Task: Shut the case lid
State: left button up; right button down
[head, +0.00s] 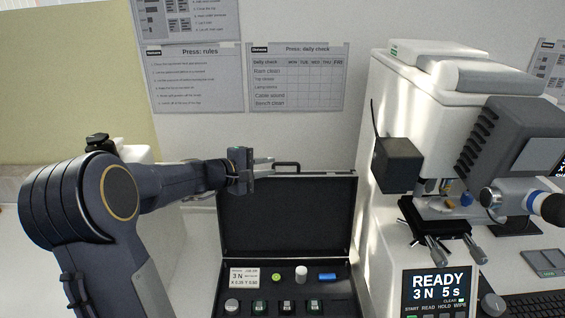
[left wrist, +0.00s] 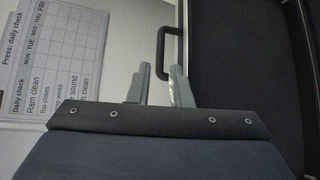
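The black case (head: 287,228) stands open on the bench, its lid upright against the back. A dark handle (head: 288,164) sticks up from the lid's top edge; it also shows in the left wrist view (left wrist: 161,52). My left gripper (head: 268,163) is at the top edge of the lid, just left of the handle. My right gripper is not in view.
The case base holds a label card (head: 244,277), a blue item (head: 327,276), a white cylinder (head: 301,273), a green disc (head: 276,275) and several small blocks. A white hardness tester (head: 400,110) stands close on the right. A wall with printed sheets (head: 295,77) is behind the lid.

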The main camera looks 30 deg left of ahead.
aim_at(283, 164)
pick_arm(q)
jog(key=p+x, duration=0.1)
jog(key=x, duration=0.5)
jog(key=shift+w+d+f+p, duration=0.1)
jog(key=shift+w+d+p, duration=0.15)
jog(key=shift+w+p, duration=0.1)
grip_shut()
